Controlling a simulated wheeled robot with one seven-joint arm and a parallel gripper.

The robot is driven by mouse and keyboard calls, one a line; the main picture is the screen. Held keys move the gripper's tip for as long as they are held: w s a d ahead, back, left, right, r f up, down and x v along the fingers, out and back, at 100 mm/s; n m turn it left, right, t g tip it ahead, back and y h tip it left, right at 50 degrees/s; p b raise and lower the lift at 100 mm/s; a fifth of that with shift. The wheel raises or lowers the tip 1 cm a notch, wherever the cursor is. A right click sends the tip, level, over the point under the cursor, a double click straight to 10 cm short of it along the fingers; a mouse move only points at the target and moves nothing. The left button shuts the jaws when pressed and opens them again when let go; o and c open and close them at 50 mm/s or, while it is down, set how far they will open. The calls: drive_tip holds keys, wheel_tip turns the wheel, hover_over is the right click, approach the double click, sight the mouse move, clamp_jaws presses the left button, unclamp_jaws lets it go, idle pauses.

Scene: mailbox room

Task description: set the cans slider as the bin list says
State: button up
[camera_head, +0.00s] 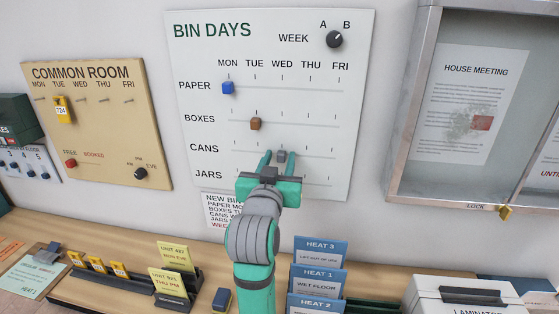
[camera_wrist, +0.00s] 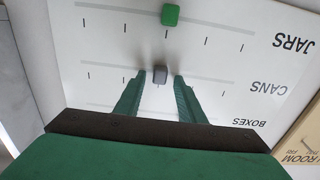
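The grey cans slider (camera_head: 282,156) sits on the CANS row of the BIN DAYS board (camera_head: 205,60), at about the middle, WED mark. It also shows in the wrist view (camera_wrist: 160,75), upside down. My gripper (camera_head: 277,158) is open in front of the board, one finger on each side of the slider. In the wrist view the fingers (camera_wrist: 160,84) show a gap on both sides of it. The bin list (camera_head: 226,212) hangs below the board; my arm hides its right part, including the day for cans.
The blue paper slider (camera_head: 228,88) is at MON and the brown boxes slider (camera_head: 256,124) at TUE. The green jars slider (camera_wrist: 170,15) is near the middle mark. The week knob (camera_head: 334,39) is top right. A shelf (camera_head: 120,250) with cards and holders runs below.

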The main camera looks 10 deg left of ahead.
drive_tip(key=shift+s, duration=0.1)
drive_tip(key=s, duration=1)
drive_tip(key=shift+s+a, duration=0.25)
drive_tip(key=shift+a, duration=0.05)
drive_tip(key=shift+w, duration=0.1)
